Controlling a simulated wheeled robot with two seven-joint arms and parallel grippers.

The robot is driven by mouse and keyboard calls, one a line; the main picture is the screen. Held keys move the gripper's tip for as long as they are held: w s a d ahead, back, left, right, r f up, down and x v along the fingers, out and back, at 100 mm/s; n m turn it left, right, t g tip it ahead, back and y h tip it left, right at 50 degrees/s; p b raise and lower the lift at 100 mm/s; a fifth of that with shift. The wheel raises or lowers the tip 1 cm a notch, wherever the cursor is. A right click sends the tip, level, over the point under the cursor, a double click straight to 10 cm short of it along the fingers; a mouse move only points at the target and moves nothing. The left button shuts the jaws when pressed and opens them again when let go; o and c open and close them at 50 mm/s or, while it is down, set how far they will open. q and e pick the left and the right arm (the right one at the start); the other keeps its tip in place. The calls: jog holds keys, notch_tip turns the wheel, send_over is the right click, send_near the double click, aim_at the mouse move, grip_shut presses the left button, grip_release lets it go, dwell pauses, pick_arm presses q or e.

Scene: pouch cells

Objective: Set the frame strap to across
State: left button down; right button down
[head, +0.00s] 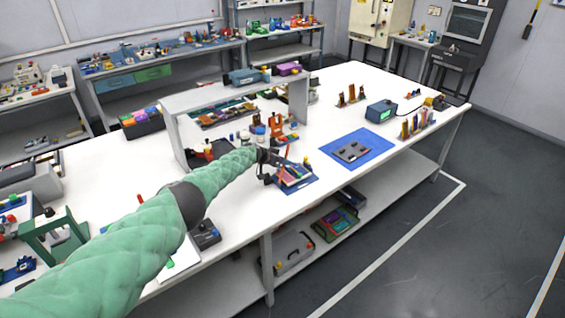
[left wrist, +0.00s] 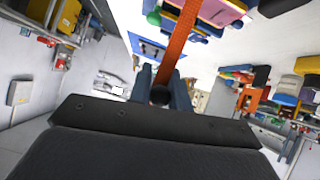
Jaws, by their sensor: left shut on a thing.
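The orange-red frame strap (left wrist: 180,35) runs up and away from between the fingers of my left gripper (left wrist: 163,90) in the left wrist view. My left gripper (head: 268,163) is shut on the strap's near end. In the head view it is at the left edge of a blue frame (head: 303,187) holding several coloured pouch cells (head: 292,174). The cells also show beyond the strap in the left wrist view (left wrist: 222,12). The strap looks raised rather than flat over the cells; its far end is cut off in the wrist view. My right gripper is not in view.
A blue mat (head: 372,143) with a grey plate (head: 352,152) lies to the right. A white shelf riser (head: 225,93) stands behind my gripper. Racks of coloured cells (head: 415,124) and a blue box (head: 381,111) are farther right.

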pick_arm(q)
jog(key=shift+w+d+f, duration=0.1)
jog(key=shift+d, duration=0.05)
dwell(0.5)
jog(key=c, duration=1.3)
grip_release()
jog(key=shift+a+r+p, duration=0.4)
jog(key=shift+a+r, duration=0.05)
jog(key=shift+a, duration=0.05)
jog(key=shift+p+v, duration=0.35)
jog(key=shift+v, duration=0.6)
jog(key=v, duration=0.4)
jog(key=shift+s+a+r, duration=0.1)
jog(key=shift+s+r, duration=0.05)
jog(key=shift+s, duration=0.2)
